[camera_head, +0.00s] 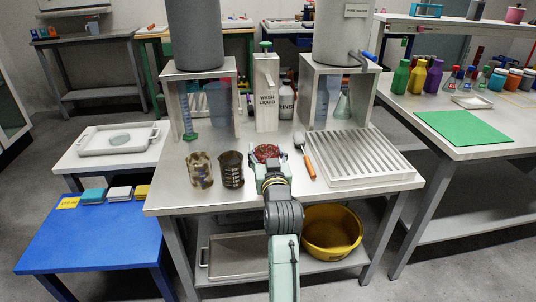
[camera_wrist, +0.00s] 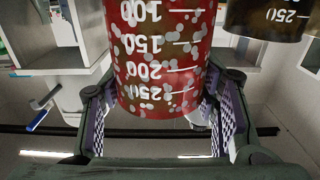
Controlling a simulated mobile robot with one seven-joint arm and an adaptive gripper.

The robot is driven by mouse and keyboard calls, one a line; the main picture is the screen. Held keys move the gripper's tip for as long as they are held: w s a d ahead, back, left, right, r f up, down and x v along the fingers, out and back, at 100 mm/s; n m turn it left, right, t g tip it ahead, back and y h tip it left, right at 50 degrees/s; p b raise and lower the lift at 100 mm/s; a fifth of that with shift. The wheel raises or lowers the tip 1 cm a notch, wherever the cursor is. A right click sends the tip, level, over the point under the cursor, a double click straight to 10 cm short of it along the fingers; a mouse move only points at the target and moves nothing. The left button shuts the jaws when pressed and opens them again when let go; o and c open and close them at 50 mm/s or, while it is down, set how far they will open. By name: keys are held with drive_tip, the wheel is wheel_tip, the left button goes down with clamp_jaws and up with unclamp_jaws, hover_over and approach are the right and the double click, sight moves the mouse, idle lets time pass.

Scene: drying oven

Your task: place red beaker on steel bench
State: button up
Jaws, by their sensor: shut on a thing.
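The red beaker (camera_head: 266,152) has pale speckles and white volume marks. My gripper (camera_head: 269,164) is shut on it, with it at the middle of the steel bench (camera_head: 225,200). The wrist view, which looks upside down, shows the red beaker (camera_wrist: 165,60) between the two checkered finger pads of my gripper (camera_wrist: 162,115). My arm hides its lower part in the head view, so I cannot tell whether its base touches the bench.
A dark brown beaker (camera_head: 232,170) and a mottled beaker (camera_head: 200,170) stand left of the red one. A brush with an orange handle (camera_head: 309,165) and a ribbed drain rack (camera_head: 358,157) lie to the right. The bench's front strip is clear.

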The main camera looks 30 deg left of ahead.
sight(268, 147)
drive_tip(key=x, duration=0.3)
drive_tip(key=shift+w+d+f, duration=0.15)
drive_tip(key=shift+w+d, duration=0.05)
drive_tip(key=shift+w, duration=0.15)
drive_tip(key=shift+f+p, duration=0.5)
drive_tip(key=shift+f, duration=1.25)
drive_tip(key=shift+f, duration=0.1)
drive_tip(key=o, duration=1.1)
